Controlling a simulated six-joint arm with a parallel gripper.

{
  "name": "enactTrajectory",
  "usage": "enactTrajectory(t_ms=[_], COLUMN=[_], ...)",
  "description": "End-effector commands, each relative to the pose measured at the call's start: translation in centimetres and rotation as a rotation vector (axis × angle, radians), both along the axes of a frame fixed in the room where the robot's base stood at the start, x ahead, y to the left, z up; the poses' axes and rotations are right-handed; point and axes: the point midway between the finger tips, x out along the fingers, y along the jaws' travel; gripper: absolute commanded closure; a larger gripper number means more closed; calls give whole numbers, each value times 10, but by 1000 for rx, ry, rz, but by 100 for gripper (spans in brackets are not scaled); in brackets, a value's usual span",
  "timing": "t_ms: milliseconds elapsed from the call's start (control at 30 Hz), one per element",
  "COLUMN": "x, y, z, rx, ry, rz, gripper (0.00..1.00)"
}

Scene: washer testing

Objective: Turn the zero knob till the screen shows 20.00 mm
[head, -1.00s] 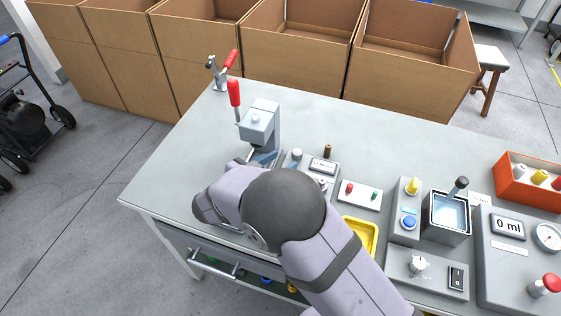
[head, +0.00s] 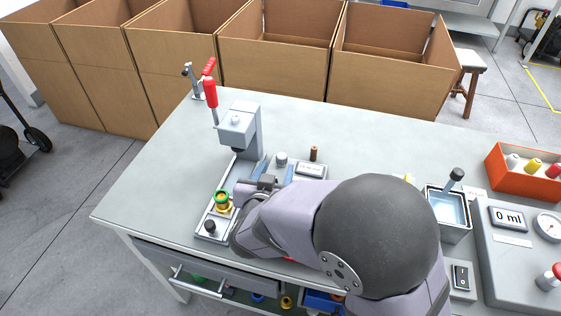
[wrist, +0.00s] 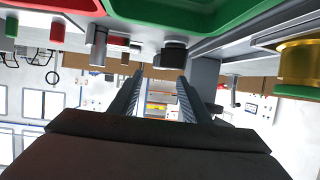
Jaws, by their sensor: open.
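The screen (head: 311,170) is on a small grey box at the middle of the bench; its digits are too small to read. A round grey knob (head: 281,158) stands at its left, just beyond my gripper (head: 275,170); I cannot tell for sure that it is the zero knob. My gripper is open and empty, its two dark fingers apart. In the wrist view the gripper (wrist: 158,78) points at a dark knob-like piece (wrist: 174,55) slightly right of centre beyond the tips. My arm hides the box's near side.
A green and brass part (head: 222,200) sits on the fixture left of my gripper. A brown post (head: 313,153) rises behind the screen. An orange bin (head: 520,188) is at right. The bench's far middle is clear.

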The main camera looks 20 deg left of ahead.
Motion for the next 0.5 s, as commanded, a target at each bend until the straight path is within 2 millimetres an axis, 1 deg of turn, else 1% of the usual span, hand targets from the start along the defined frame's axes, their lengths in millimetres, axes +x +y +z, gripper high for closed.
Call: enactTrajectory(t_ms=[167,500], x=[11,51], y=[0,4], z=[-5,-21], rx=[0,-1], ry=[0,-1], rz=[-3,-4], gripper=[57,57])
